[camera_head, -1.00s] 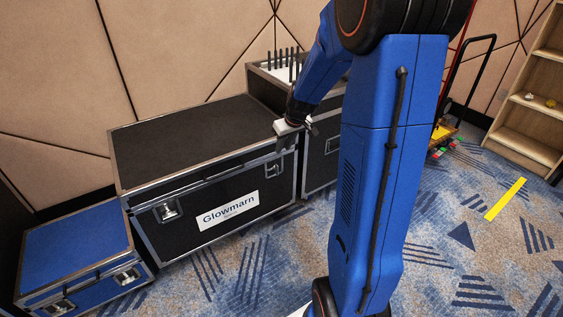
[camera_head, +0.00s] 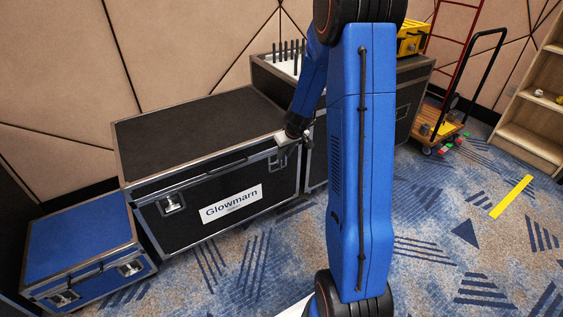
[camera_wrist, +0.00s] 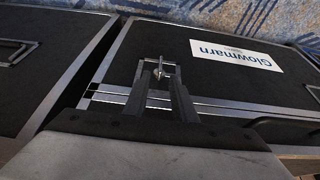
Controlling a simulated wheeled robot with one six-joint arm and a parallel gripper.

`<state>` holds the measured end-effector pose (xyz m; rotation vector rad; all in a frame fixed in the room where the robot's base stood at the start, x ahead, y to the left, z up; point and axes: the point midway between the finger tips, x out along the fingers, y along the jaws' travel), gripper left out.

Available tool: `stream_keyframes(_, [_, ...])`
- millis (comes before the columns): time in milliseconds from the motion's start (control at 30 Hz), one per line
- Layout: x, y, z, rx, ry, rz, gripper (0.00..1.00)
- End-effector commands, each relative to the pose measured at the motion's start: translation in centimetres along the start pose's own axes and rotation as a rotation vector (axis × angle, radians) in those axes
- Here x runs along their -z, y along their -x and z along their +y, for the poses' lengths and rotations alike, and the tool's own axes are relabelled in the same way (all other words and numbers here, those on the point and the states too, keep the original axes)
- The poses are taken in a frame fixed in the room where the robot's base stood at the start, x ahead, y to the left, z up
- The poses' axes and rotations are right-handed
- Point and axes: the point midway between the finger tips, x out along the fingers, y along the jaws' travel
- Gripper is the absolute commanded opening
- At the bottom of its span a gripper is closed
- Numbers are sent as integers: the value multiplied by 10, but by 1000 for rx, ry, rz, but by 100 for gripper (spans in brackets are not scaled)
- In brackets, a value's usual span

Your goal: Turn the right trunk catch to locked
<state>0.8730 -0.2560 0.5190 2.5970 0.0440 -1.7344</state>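The black Glowmarn trunk (camera_head: 200,137) stands closed at the middle left, with metal edges and a white label (camera_head: 231,204). Its left catch (camera_head: 171,204) shows plainly on the front in the head view. In the wrist view, which is upside down, the right catch (camera_wrist: 158,71) is a small metal piece on the trunk front. My gripper (camera_head: 281,157) is at the right end of the trunk front and hides most of that catch in the head view. In the wrist view its fingers (camera_wrist: 161,82) are apart, one on each side of the catch. I cannot tell if they touch it.
A blue case (camera_head: 80,245) stands left of the trunk. Another dark case (camera_head: 262,75) with upright black rods stands behind on the right. A hand cart (camera_head: 436,128) and a wooden shelf (camera_head: 530,125) are farther right. Carpet in front is clear.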

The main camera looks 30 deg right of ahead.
Motion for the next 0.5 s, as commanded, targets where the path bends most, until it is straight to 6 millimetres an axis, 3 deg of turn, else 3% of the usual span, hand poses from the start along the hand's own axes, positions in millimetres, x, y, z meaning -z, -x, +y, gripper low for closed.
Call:
stream_keyframes(300, [-1,-46,0,1,-1,-2,24])
stream_keyframes(500, [-1,-61,0,1,0,-2,24])
